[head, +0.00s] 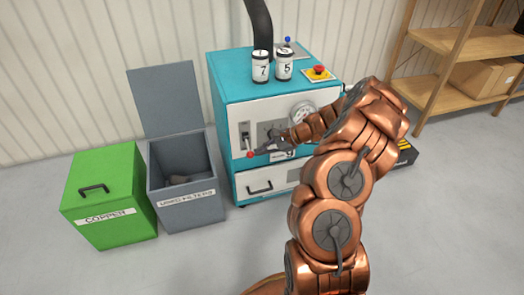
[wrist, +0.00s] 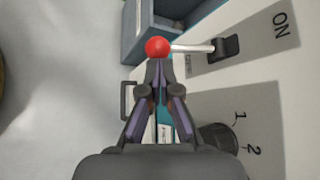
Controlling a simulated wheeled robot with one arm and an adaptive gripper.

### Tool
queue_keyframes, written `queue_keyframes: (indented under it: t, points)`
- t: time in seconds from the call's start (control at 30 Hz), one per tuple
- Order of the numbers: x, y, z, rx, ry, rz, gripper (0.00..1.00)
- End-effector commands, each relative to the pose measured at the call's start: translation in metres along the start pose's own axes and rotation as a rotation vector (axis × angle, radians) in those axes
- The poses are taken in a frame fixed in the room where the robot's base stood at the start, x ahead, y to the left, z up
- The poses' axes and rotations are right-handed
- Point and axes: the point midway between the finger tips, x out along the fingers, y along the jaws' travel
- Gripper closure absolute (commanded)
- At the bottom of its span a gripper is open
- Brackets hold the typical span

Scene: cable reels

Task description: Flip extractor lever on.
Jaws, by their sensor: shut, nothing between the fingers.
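The extractor lever (head: 247,144) is on the front panel of the teal machine (head: 230,93). It has a pale stem and a red ball knob (wrist: 157,48), and hangs downward in the head view. In the wrist view the lever (wrist: 195,48) points away from the ON marking (wrist: 281,24); a partly covered label lies by its black base. My gripper (head: 259,152) is shut and empty, just right of the knob in the head view. In the wrist view the closed fingertips (wrist: 157,66) are right at the knob; I cannot tell whether they touch it.
A black rotary knob (wrist: 218,138) marked 1 and 2 is close to my gripper. Two numbered canisters (head: 272,66) and a red stop button (head: 318,71) are on the machine's top. An open grey bin (head: 186,208) and green copper bin (head: 110,195) stand at left.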

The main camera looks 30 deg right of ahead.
Motion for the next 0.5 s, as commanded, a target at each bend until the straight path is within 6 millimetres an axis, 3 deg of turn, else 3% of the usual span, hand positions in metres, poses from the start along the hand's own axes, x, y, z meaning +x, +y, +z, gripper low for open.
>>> queue_keyframes:
  t: [0.5]
  points:
    - [-0.0043,-0.0038,0.0052,0.0,0.0,0.0,1.0]
